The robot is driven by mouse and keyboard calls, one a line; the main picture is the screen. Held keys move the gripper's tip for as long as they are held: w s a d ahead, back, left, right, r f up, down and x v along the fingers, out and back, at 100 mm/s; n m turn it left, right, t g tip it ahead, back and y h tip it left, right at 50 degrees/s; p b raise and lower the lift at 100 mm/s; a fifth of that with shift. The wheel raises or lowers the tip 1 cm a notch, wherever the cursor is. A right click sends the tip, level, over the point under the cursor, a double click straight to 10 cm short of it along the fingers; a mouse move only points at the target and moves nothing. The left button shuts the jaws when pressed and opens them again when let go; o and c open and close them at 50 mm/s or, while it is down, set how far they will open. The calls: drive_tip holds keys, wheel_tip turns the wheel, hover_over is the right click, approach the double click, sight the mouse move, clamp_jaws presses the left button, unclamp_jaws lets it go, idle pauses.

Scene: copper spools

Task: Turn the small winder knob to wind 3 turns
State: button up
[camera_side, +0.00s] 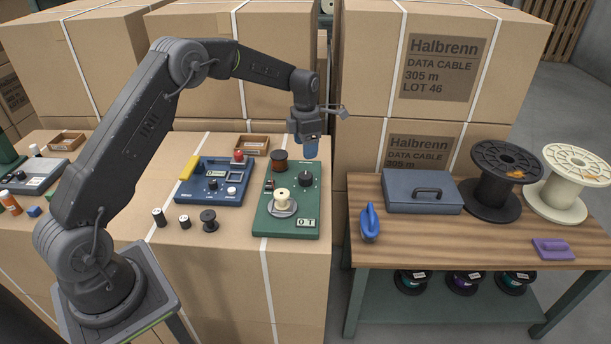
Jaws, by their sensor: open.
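A green winder board (276,230) lies on the cardboard box top in the middle. It carries a black knob (306,179) at its right, a copper-brown spool (279,161) at the back left and a cream spool (283,196) on a round plate in front. Its small display (307,222) appears to read "0 T". My gripper (311,150), with blue fingers, points down above and slightly behind the black knob, apart from it. It is open and I see nothing held. The gap between the fingers is hard to make out.
A blue panel (229,168) with knobs and a yellow handle lies to the left. Small dark spools (208,219) stand in front of it. A small tray (251,146) sits behind. Tall cartons stand close behind my gripper. A wooden bench (420,236) on the right holds a case (422,190) and large spools.

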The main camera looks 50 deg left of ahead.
sight(306, 175)
wheel_tip(306, 175, down, 11)
drive_tip(key=shift+r, duration=0.1)
drive_tip(key=shift+c, duration=0.3)
drive_tip(key=c, duration=0.9)
drive_tip(key=shift+m, duration=0.4)
